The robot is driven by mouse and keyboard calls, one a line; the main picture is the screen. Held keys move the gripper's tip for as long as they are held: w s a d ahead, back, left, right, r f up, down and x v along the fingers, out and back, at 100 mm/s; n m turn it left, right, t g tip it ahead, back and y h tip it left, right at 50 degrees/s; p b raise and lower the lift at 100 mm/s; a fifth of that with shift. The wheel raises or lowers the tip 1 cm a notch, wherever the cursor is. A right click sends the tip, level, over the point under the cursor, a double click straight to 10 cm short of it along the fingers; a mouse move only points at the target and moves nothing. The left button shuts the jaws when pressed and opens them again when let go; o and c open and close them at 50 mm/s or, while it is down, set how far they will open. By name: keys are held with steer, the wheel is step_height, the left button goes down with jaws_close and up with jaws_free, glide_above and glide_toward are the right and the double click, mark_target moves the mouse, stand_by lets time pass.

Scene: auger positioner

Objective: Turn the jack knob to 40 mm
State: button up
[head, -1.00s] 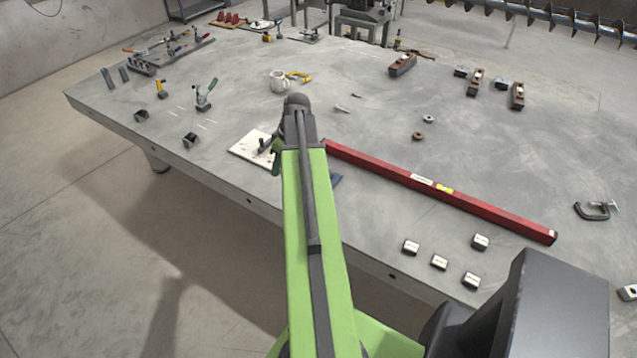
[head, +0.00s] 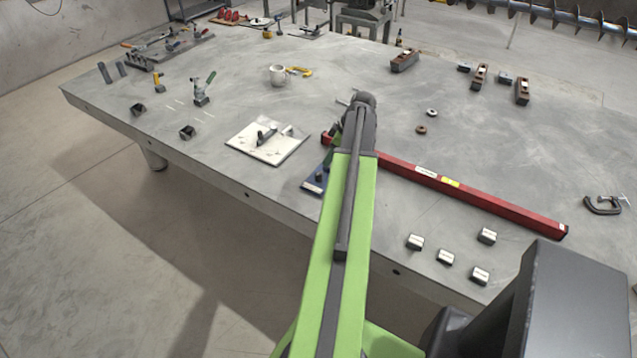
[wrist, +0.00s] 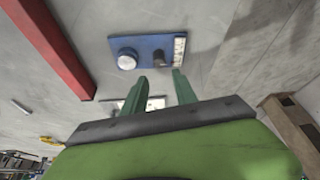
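A blue plate (wrist: 145,44) lies on the grey table in the wrist view. It carries a round, pale-topped knob (wrist: 127,60), a dark upright post (wrist: 160,59) and a white label or scale strip (wrist: 179,50), too small to read. My gripper (wrist: 160,75) is open and empty. Its two green fingers are apart and point toward the plate, near the post. Whether they touch anything cannot be told. In the head view the blue plate (head: 312,187) shows left of my arm near the table's front edge, partly hidden by the arm.
A long red bar (head: 470,195) lies right of my arm; it also shows in the wrist view (wrist: 48,45). A white board (head: 250,148) with a tool lies left of the blue plate. Several small metal blocks (head: 446,257) sit at the front right. The table's front edge (head: 215,180) is close.

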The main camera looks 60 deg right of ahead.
mark_target(319, 173)
steer(key=b+x, duration=0.8)
steer(key=x, duration=0.3)
steer(key=shift+s+f+b, duration=0.1)
steer(key=shift+b, duration=0.2)
steer(key=shift+c, duration=0.4)
jaws_close()
